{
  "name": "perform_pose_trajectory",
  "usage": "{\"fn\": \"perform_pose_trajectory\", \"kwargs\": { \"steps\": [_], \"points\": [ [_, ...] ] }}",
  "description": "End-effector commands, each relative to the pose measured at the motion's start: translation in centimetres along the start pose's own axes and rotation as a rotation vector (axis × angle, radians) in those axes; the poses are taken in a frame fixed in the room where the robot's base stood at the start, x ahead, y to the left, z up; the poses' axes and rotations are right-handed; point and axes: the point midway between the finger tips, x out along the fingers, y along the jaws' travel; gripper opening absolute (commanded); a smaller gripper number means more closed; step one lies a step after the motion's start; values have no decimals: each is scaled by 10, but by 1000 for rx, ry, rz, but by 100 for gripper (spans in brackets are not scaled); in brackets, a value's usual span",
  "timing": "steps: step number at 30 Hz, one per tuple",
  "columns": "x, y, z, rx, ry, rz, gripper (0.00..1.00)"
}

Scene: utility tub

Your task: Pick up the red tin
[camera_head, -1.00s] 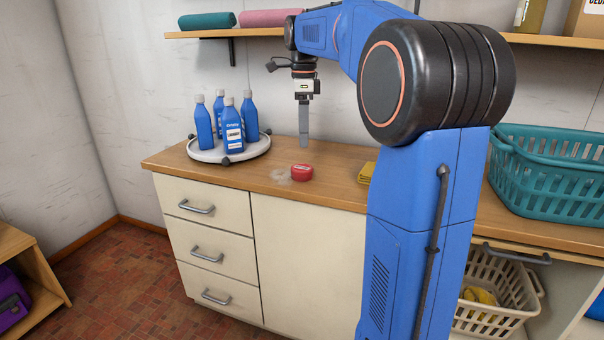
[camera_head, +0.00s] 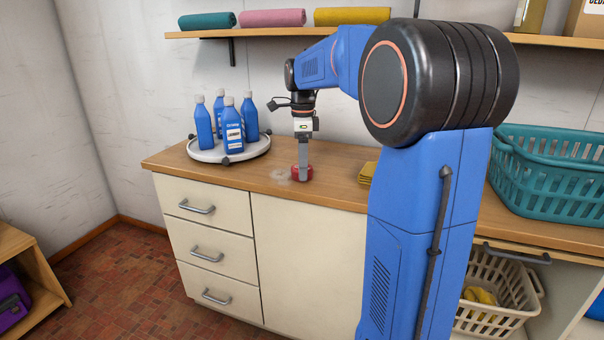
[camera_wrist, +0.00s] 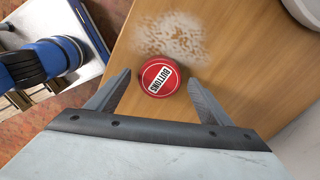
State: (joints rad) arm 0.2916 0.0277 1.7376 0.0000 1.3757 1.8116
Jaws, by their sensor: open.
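The red tin (camera_head: 294,171) is small and round and sits on the wooden counter near its front edge. In the wrist view the tin (camera_wrist: 160,77) shows a red lid with a white band reading "BUTTONS". My gripper (camera_head: 303,178) is down at the tin and hides part of it in the head view. In the wrist view my gripper (camera_wrist: 158,85) is open, with one finger on each side of the tin's near part. I cannot tell whether either finger touches it.
A pale speckled patch (camera_wrist: 172,38) lies beside the tin on the counter (camera_head: 335,165). A round white tray (camera_head: 200,154) with several blue bottles (camera_head: 233,130) stands to the left. Yellow cloths (camera_head: 367,173) lie to the right, and a teal basket (camera_head: 550,185) stands farther right.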

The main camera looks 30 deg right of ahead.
Motion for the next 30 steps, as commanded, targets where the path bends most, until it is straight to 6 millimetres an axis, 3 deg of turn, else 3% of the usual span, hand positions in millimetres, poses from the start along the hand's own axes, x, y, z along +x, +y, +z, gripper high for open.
{"fn": "perform_pose_trajectory", "kwargs": {
  "steps": [5, 11, 22, 30],
  "points": [
    [0, 0, 0, 0, 0, 0, 74],
    [0, 0, 0, 0, 0, 0, 26],
    [-8, 0, 0, 0, 0, -1, 26],
    [-52, -1, 0, 0, -1, -3, 26]
  ]
}}
